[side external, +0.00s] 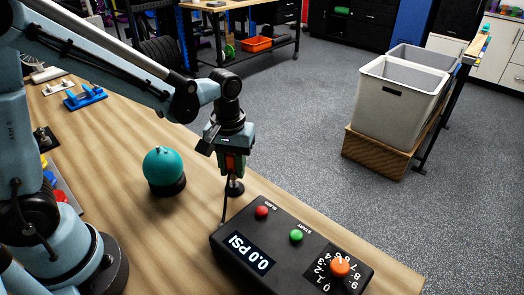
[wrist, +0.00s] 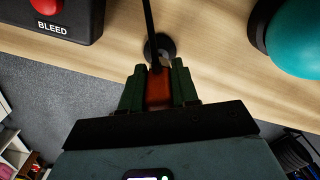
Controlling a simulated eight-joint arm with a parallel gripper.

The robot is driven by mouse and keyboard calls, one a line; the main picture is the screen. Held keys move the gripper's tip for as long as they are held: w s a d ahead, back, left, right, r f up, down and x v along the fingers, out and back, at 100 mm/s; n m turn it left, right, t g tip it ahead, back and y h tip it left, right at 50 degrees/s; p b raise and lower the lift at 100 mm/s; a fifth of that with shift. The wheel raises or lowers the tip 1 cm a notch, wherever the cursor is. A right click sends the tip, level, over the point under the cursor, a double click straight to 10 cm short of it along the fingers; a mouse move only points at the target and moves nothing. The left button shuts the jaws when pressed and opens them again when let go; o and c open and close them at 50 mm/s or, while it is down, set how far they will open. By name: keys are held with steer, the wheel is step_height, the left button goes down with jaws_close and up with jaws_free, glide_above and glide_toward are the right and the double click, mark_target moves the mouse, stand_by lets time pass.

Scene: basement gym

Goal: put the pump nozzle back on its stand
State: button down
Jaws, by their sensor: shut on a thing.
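My gripper (side external: 232,168) points down over the wooden table, shut on the red pump nozzle (wrist: 158,88). In the side view the nozzle (side external: 231,162) is mostly hidden between the green fingers. A small round black stand (side external: 235,189) is on the table just below the fingers; it also shows just beyond the nozzle in the wrist view (wrist: 168,42). Whether the nozzle touches the stand I cannot tell. A thin black hose (side external: 224,208) runs from the nozzle area to the black pump box (side external: 280,262), whose display reads 0.0 PSI.
A teal ball (side external: 163,166) sits on a black base left of the gripper. The pump box has red, green and orange controls. Blue and other small items (side external: 85,97) lie farther left. Bare table (side external: 150,225) lies in front of the ball.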

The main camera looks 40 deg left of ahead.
steer(key=shift+f, duration=1.25)
steer(key=c, duration=0.8)
jaws_free()
steer(key=shift+r, duration=6.05)
steer(key=shift+s+a+r+m+t, duration=0.2)
steer(key=shift+s+a+m+t, duration=0.15)
steer(key=shift+s+t, duration=0.2)
steer(key=shift+s+a+f+m+t, duration=0.15)
steer(key=shift+s+a+m+t, duration=0.3)
steer(key=shift+s+m+t, duration=0.5)
steer(key=shift+s+a+f+m+t, duration=0.1)
steer(key=shift+s+a+m+t, duration=0.4)
steer(key=shift+s+m+t, duration=0.45)
steer(key=shift+s+a+f+m+t, duration=0.15)
steer(key=shift+s+a+m+t, duration=0.45)
steer(key=shift+t, duration=0.55)
